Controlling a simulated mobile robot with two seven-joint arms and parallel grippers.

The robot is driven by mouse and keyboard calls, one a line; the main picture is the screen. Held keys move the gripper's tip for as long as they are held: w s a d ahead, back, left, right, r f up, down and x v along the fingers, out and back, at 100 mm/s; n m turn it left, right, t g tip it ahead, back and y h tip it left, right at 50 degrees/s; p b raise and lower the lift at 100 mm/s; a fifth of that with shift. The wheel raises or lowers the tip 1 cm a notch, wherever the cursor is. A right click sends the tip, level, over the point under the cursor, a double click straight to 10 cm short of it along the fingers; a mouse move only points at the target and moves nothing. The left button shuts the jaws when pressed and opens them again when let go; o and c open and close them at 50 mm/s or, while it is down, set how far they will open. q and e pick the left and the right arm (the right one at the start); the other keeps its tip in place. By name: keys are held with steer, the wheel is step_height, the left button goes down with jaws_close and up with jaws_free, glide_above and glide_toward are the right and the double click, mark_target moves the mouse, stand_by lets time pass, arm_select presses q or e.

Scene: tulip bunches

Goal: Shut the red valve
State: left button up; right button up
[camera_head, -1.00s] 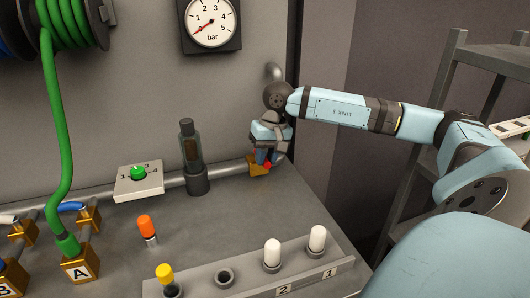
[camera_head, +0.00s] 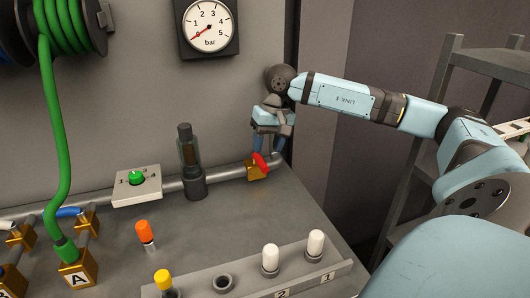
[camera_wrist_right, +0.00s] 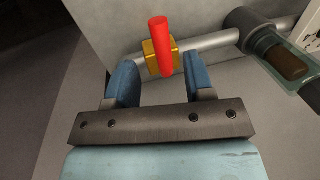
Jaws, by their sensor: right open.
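The red valve handle (camera_head: 261,163) sits on a brass valve body (camera_head: 255,173) at the right end of the grey pipe along the bench's back. In the right wrist view the red handle (camera_wrist_right: 161,46) appears to lie across the pipe, over the brass block (camera_wrist_right: 151,58). My right gripper (camera_head: 272,148) is just above the valve, open and empty, fingers pointing down. In the wrist view its blue fingers (camera_wrist_right: 162,82) stand apart, with the handle's near end in line with the gap between them. I see no contact with the handle. My left gripper is not in view.
A dark-capped glass cylinder (camera_head: 190,160) stands on the pipe left of the valve. A green knob (camera_head: 136,176) sits on a white plate farther left. A gauge (camera_head: 208,27) hangs on the wall above. The bench top (camera_head: 215,225) before the valve is clear.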

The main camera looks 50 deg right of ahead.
step_height(320, 180, up, 9)
steer(key=d, duration=0.1)
steer(key=shift+s+d+f+p, duration=0.15)
steer(key=shift+s+d+p, duration=0.1)
steer(key=shift+s+p, duration=0.2)
steer(key=shift+f, duration=0.1)
